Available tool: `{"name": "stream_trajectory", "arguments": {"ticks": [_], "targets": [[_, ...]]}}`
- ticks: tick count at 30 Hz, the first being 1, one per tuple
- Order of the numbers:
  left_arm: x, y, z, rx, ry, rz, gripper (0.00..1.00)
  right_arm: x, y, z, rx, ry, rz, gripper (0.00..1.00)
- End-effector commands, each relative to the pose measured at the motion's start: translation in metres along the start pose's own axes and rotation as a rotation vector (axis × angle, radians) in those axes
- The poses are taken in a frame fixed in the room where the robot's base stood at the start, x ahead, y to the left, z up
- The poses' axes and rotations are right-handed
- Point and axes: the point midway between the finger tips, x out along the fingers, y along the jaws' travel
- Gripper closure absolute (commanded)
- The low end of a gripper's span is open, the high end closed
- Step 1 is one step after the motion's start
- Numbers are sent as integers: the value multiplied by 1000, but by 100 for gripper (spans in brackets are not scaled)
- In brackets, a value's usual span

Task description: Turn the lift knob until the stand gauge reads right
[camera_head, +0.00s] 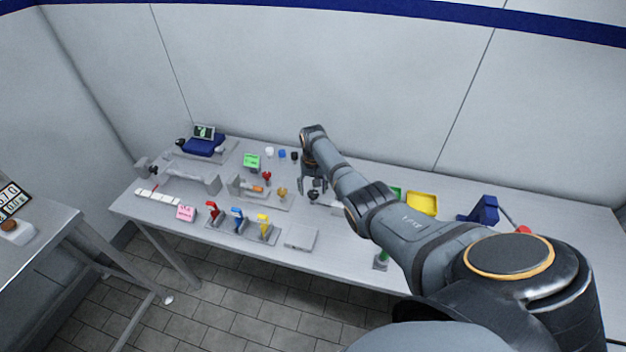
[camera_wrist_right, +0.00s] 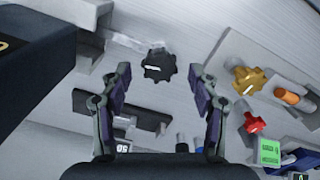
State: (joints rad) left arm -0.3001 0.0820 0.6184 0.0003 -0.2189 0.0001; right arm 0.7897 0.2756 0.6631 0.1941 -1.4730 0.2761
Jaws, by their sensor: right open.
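A black lobed knob (camera_wrist_right: 158,64) with a white mark shows in the right wrist view, in the gap between my fingertips. It also shows in the head view (camera_head: 313,196), small, just below the gripper. I cannot tell for certain that it is the lift knob. My right gripper (camera_head: 314,184) points down over the bench at this knob. In the right wrist view its two fingers (camera_wrist_right: 160,69) are spread, one on each side of the knob, with gaps visible. No stand gauge reading is legible in either view. My left gripper is not in view.
The bench (camera_head: 340,258) carries red (camera_head: 213,210), blue (camera_head: 237,218) and yellow (camera_head: 263,224) levers left of my arm. A gold knob (camera_wrist_right: 249,80) and red knob (camera_wrist_right: 254,122) sit right of the gripper in the wrist view. A yellow tray (camera_head: 422,203) stands right.

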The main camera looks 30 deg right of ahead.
Motion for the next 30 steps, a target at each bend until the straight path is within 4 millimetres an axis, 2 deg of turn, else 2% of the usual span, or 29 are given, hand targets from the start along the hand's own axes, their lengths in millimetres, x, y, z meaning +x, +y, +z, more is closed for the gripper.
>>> {"name": "stream_trajectory", "arguments": {"ticks": [9,13,18,30], "targets": [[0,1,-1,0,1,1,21,-75,0,-1,-1,5,0,38],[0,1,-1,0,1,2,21,-96,0,0,0,2,0,38],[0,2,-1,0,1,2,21,-108,0,0,0,0,0,38],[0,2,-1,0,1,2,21,-109,0,0,0,0,0,38]]}}
